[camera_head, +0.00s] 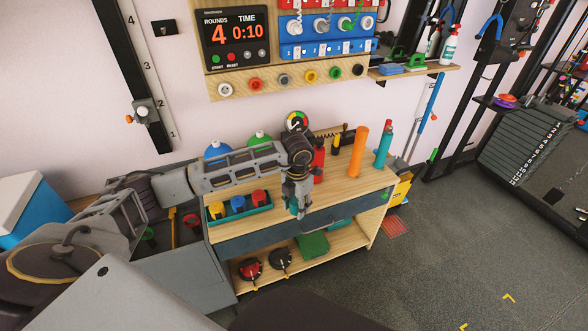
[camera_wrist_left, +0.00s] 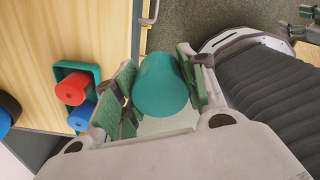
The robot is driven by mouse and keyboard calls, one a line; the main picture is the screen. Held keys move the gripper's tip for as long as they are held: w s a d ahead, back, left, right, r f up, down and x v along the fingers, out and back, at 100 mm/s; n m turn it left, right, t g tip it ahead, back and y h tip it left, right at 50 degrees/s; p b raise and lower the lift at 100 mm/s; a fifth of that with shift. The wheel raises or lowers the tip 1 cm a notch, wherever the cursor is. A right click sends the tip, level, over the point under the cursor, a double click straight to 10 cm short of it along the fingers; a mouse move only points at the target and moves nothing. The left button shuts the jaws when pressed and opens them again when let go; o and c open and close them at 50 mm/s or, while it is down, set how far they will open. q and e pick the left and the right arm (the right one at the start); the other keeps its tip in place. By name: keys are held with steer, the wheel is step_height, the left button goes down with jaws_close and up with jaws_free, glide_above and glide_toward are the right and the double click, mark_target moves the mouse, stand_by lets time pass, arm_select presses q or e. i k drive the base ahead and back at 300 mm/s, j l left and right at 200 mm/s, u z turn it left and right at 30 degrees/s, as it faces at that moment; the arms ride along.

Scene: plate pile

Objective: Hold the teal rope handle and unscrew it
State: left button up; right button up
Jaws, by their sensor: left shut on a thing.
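The teal rope handle (camera_wrist_left: 160,85) is a smooth teal cylinder between the fingers of my left gripper (camera_wrist_left: 157,92) in the left wrist view. The green finger pads stand on both sides of it, and the gripper is shut on it. In the head view my left gripper (camera_head: 299,208) points down over the front of the wooden bench, and only a small teal patch of the handle (camera_head: 292,207) shows beside the fingers. The handle's lower end and what it is fixed to are hidden.
A green tray (camera_head: 242,215) with yellow, red and blue pieces stands left of the gripper on the bench (camera_head: 340,193). An orange cylinder (camera_head: 358,152) and a teal bottle (camera_head: 383,146) stand at its right end. A drawer front (camera_head: 262,236) lies below.

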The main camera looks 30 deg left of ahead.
mark_target(386, 140)
steer(key=i+j, duration=0.3)
steer(key=i, duration=0.15)
steer(key=i+j, duration=0.35)
steer(key=i, duration=0.1)
